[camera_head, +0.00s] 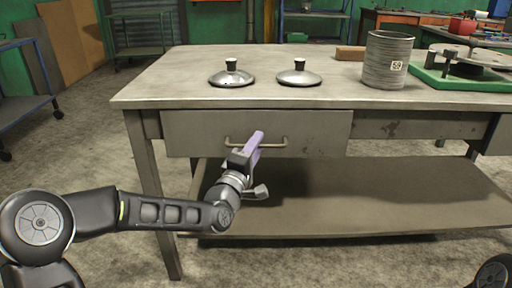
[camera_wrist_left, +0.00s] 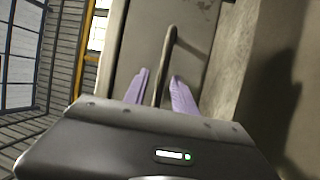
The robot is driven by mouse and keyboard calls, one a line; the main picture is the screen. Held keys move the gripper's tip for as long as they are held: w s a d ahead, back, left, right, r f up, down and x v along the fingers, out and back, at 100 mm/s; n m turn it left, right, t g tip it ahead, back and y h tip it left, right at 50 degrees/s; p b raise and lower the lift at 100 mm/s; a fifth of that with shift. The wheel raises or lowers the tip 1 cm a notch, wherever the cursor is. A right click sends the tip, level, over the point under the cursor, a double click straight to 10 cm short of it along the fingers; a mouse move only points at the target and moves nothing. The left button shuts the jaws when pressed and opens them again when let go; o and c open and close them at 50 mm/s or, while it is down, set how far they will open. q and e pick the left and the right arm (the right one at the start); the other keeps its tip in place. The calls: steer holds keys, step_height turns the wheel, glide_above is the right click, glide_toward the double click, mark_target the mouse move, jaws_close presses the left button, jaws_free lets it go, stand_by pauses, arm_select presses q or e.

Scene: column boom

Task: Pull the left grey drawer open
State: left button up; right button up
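The grey drawer (camera_head: 310,133) is under the left part of the tabletop and looks shut or nearly so. Its front also shows in the left wrist view (camera_wrist_left: 143,38). A bar handle (camera_head: 284,143) runs across the front. My left gripper (camera_head: 256,139) is at the handle, its purple fingers over the handle's left-middle part. In the left wrist view the handle (camera_wrist_left: 169,46) passes between the two fingers (camera_wrist_left: 159,75), which stand apart with gaps beside the bar. My right gripper is not in view.
On the worktable (camera_head: 180,85) are two metal lids (camera_head: 231,78) (camera_head: 298,77), a ribbed grey can (camera_head: 388,62), a brown block (camera_head: 350,53) and a green tray (camera_head: 440,80). A lower shelf (camera_head: 380,190) lies below the drawer. The floor in front is clear.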

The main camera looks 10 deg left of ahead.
arm_select(q)
steer(key=shift+c, duration=0.5)
jaws_close()
stand_by(0.8)
